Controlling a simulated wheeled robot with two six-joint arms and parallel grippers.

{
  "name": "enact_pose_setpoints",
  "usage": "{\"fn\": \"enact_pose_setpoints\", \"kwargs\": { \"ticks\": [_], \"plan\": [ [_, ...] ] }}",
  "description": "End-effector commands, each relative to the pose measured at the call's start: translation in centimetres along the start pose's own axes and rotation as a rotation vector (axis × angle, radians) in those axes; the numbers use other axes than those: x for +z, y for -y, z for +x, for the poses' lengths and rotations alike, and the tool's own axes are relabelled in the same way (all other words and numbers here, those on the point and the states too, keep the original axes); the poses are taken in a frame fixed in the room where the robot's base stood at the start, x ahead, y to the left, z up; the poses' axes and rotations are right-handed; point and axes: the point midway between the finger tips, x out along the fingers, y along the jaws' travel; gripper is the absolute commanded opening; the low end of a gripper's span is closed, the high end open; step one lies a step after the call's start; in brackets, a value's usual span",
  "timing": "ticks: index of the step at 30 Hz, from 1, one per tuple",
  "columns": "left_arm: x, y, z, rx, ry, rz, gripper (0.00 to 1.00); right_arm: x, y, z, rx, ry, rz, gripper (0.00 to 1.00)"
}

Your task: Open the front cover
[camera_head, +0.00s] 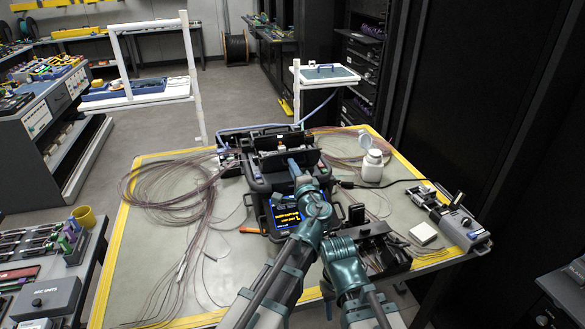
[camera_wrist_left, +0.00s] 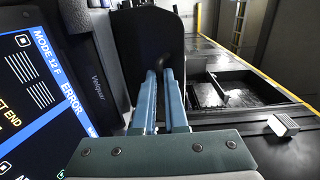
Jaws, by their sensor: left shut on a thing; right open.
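The fusion splicer (camera_head: 257,185) stands near the middle of the work mat, its lit screen (camera_head: 284,214) facing me. The screen also shows in the left wrist view (camera_wrist_left: 38,85), with the word ERROR. Dark flaps stand up at the splicer's top; the nearer one, apparently the front cover (camera_head: 268,162), shows as a dark upright panel in the left wrist view (camera_wrist_left: 150,28). My left gripper (camera_head: 292,163) reaches over the screen, its fingers (camera_wrist_left: 160,76) shut at this panel's edge. The exact grip is partly hidden. My right gripper (camera_head: 341,245) is open, right of the screen, apart from the cover.
A white bottle (camera_head: 372,166) stands right of the splicer. A black tray (camera_head: 388,252) and a grey tool (camera_head: 462,228) lie at the right. Loose fibre coils (camera_head: 175,190) cover the mat's left. A white block (camera_head: 423,233) lies near the right edge.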

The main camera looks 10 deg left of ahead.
Motion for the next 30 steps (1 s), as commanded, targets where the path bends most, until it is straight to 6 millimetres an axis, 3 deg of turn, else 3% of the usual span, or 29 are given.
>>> {"fn": "enact_pose_setpoints", "kwargs": {
  "ticks": [1, 5, 12, 30],
  "plan": [
    [0.1, -1.0, 0.3, 0.003, 0.004, -0.003, 0.00, 0.0, 0.1, 0.9, 0.000, 0.000, 0.000, 0.50],
    [0.0, -2.0, 0.4, -0.003, 0.004, -0.001, 0.00, -0.1, 0.2, 2.1, 0.000, 0.000, 0.000, 0.50],
    [0.0, -3.7, 0.3, -0.112, 0.004, 0.001, 0.00, -0.3, 0.6, 6.1, 0.000, 0.000, 0.000, 0.50],
    [-0.1, -4.3, 0.0, -0.132, -0.001, -0.001, 0.00, -0.4, 0.7, 7.2, 0.000, 0.000, 0.000, 0.50]
  ]
}}
